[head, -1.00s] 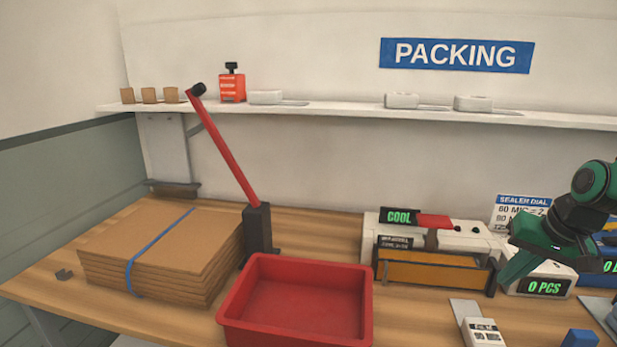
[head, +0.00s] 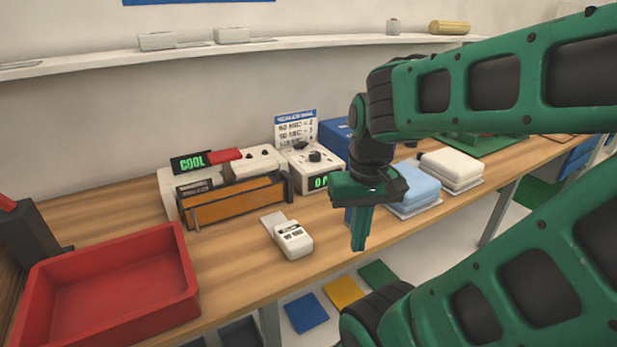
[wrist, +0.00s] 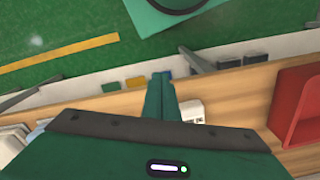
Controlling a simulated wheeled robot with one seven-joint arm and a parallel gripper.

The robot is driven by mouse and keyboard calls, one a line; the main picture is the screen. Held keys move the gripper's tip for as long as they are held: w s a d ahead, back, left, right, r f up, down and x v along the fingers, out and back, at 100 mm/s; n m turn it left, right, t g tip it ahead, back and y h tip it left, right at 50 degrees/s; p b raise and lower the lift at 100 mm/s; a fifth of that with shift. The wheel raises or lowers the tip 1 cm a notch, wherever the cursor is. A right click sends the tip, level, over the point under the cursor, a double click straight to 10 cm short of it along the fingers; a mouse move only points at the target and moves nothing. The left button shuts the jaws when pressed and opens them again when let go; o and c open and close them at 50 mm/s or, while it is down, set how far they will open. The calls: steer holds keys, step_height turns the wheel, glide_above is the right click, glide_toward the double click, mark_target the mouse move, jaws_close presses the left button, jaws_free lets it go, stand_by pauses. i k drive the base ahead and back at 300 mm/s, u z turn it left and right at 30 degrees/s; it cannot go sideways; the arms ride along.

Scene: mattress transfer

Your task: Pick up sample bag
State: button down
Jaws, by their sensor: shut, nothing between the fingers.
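I cannot pick out a sample bag for certain. A small white labelled unit (head: 292,240) lies on the bench, with a flat pale strip (head: 272,219) at its back end that may be a bag. My gripper (head: 360,245) points down, shut and empty, to the right of the white unit and apart from it, near the front edge of the bench. In the wrist view my gripper's fingers (wrist: 160,76) are together, and part of the white unit (wrist: 192,112) shows just beside them.
A red tray (head: 185,270) stands at the left on the wooden bench (head: 238,262). A sealer marked COOL (head: 235,205) and a scale (head: 318,172) stand behind. Blue (head: 415,190) and white (head: 452,165) stacks lie at the right. Coloured panels (head: 306,312) show below the bench.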

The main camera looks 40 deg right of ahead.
mark_target(292, 238)
steer(key=z, duration=2.3)
steer(key=k, duration=0.9)
steer(key=u, duration=0.75)
